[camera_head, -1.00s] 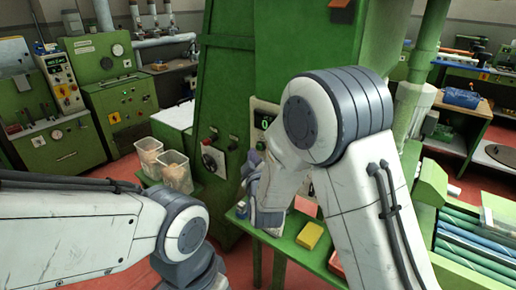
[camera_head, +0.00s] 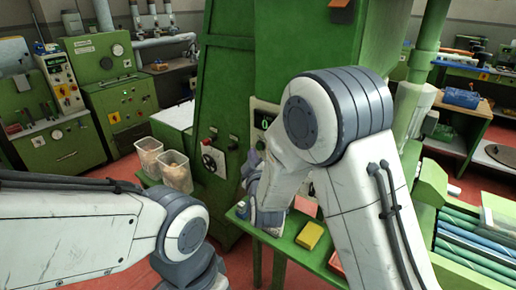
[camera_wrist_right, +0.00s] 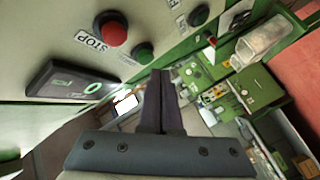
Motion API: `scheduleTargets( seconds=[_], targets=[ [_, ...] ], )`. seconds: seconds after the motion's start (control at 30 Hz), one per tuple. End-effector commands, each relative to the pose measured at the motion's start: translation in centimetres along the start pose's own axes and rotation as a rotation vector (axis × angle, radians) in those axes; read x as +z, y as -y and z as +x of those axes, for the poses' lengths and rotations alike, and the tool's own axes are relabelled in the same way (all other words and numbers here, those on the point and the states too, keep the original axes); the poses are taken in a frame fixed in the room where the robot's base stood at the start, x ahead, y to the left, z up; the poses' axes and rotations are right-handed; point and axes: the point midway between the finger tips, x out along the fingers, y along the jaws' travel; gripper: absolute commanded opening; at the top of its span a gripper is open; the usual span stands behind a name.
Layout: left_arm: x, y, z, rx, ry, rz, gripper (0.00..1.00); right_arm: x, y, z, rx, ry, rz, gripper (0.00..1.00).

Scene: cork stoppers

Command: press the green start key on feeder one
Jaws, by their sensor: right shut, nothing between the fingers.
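The green start key (camera_wrist_right: 143,53) shows in the right wrist view as a round green button on a pale panel. A red button (camera_wrist_right: 113,29) with a STOP label sits beside it. A dark display box (camera_wrist_right: 72,84) with a lit green digit is at the left; it also shows in the head view (camera_head: 265,121). My right gripper (camera_wrist_right: 161,74) is shut and empty, its tips close below the green key. I cannot tell whether they touch it.
The panel is on a large green machine (camera_head: 300,50). A green bench (camera_head: 283,238) below holds a yellow block (camera_head: 309,236). Two clear bins (camera_head: 175,172) with pale contents stand left of the machine. A dark knob (camera_wrist_right: 199,15) sits farther right on the panel.

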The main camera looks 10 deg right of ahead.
Motion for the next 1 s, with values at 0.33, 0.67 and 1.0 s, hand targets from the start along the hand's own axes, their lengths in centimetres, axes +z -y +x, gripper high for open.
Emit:
scheduleTargets(
  seconds=[0.33, 0.67, 1.0],
  targets=[
    [0.02, 0.02, 0.34, 0.0, 0.0, 0.0, 0.69, 0.4, -0.47, 0.57, 0.001, 0.0, 0.0, 0.0],
    [0.02, 0.03, 0.36, 0.0, 0.0, 0.0, 0.69, 0.43, -0.48, 0.6, 0.001, 0.0, 0.0, 0.0],
    [0.02, 0.04, 0.49, 0.0, 0.0, 0.0, 0.69, 0.63, -0.66, 0.88, 0.001, 0.0, 0.001, 0.0]
  ],
)
